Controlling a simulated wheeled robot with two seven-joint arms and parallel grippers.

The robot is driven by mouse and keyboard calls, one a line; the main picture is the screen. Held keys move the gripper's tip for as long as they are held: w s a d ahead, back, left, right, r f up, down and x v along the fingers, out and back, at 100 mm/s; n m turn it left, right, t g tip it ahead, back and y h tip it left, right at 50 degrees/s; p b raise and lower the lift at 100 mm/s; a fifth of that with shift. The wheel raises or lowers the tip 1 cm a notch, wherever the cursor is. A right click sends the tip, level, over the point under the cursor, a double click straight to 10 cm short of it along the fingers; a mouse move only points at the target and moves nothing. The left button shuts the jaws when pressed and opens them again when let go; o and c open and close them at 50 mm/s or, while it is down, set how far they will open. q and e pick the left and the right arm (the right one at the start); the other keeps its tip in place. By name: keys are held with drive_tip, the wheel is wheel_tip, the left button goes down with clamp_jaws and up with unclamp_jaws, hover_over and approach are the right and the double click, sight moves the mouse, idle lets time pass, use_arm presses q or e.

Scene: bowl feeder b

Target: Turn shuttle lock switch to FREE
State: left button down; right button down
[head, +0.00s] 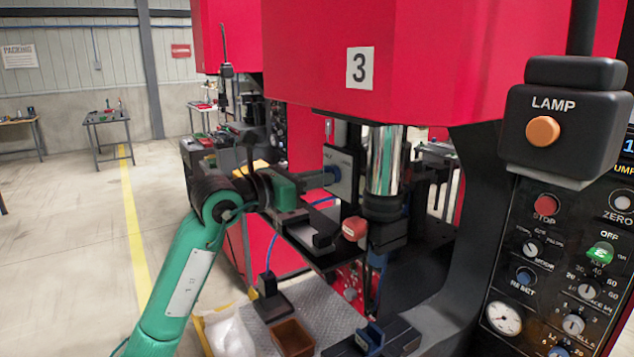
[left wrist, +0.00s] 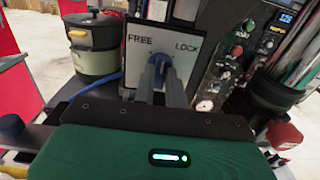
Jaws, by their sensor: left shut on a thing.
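The shuttle lock switch has a pale plate (left wrist: 140,45) with FREE on its left and LOCK on its right. The plate also shows edge-on in the head view (head: 345,172), below the red machine head. Its blue knob (left wrist: 158,62) is at the plate's middle, mostly hidden by my gripper fingers. My left gripper (left wrist: 165,75) is shut on this knob. In the head view the left gripper (head: 322,178) reaches the plate from the left. I cannot tell which word the knob points to. My right gripper is not in view.
A bright metal column (head: 384,160) and a red knob (head: 354,228) are close by on the right. A control panel (head: 560,260) is at the far right. Open floor lies to the left.

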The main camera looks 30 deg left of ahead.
use_arm(q)
drive_tip(key=n+p, duration=0.1)
drive_tip(key=n, duration=0.7)
drive_tip(key=shift+n, duration=0.3)
drive_tip(key=shift+p, duration=0.3)
drive_tip(key=c, duration=1.4)
unclamp_jaws()
drive_tip(key=shift+c, duration=0.2)
